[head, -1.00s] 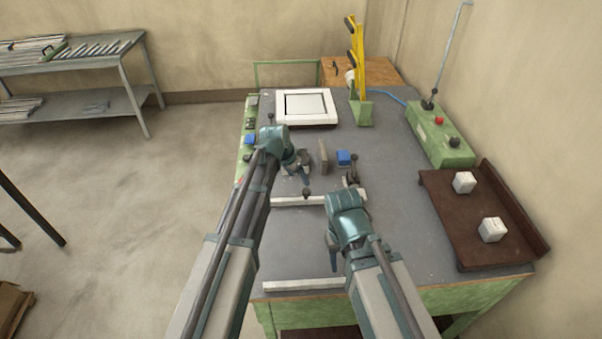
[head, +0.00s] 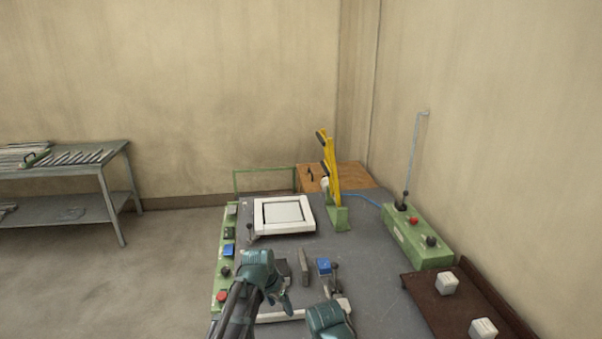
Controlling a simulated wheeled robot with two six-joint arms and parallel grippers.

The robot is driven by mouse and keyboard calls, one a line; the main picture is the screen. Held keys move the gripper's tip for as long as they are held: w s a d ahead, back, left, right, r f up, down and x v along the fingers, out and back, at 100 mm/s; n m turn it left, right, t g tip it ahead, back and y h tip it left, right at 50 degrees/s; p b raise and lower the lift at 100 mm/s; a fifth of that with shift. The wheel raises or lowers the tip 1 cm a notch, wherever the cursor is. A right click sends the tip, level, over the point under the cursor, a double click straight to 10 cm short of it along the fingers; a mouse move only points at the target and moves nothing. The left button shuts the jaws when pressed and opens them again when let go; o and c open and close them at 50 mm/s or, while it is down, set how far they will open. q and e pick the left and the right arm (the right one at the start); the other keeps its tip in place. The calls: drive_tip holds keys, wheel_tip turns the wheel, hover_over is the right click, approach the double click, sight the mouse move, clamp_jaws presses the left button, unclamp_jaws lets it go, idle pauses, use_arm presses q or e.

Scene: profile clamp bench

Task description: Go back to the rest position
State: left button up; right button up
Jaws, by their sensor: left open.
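My left gripper (head: 284,300) hangs from its teal wrist over the left-middle of the grey bench. It is open, and I see nothing held in it. It is close to the dark block and clamp parts in the middle of the bench. My right arm's teal wrist (head: 328,320) shows at the bottom edge, right of the left gripper.
A white square frame (head: 265,229) lies at the back of the bench. A yellow upright (head: 332,170), a green control box (head: 424,240) and a brown tray (head: 430,297) with white blocks (head: 447,284) stand to the right. A blue-topped clamp (head: 323,266) is mid-bench. Open floor lies left.

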use_arm(q)
drive_tip(key=s+f+n+g+y+b, duration=0.1)
drive_tip(key=s+f+b, duration=0.1)
drive_tip(key=s, duration=0.9)
drive_tip(key=s+d+f+n+g+y+b, duration=0.1)
drive_tip(key=s+f+g+y, duration=0.1)
drive_tip(key=s, duration=0.8)
drive_tip(key=shift+s+d+f+n+b, duration=0.3)
drive_tip(key=shift+s+f+n+b, duration=0.1)
drive_tip(key=shift+f, duration=0.35)
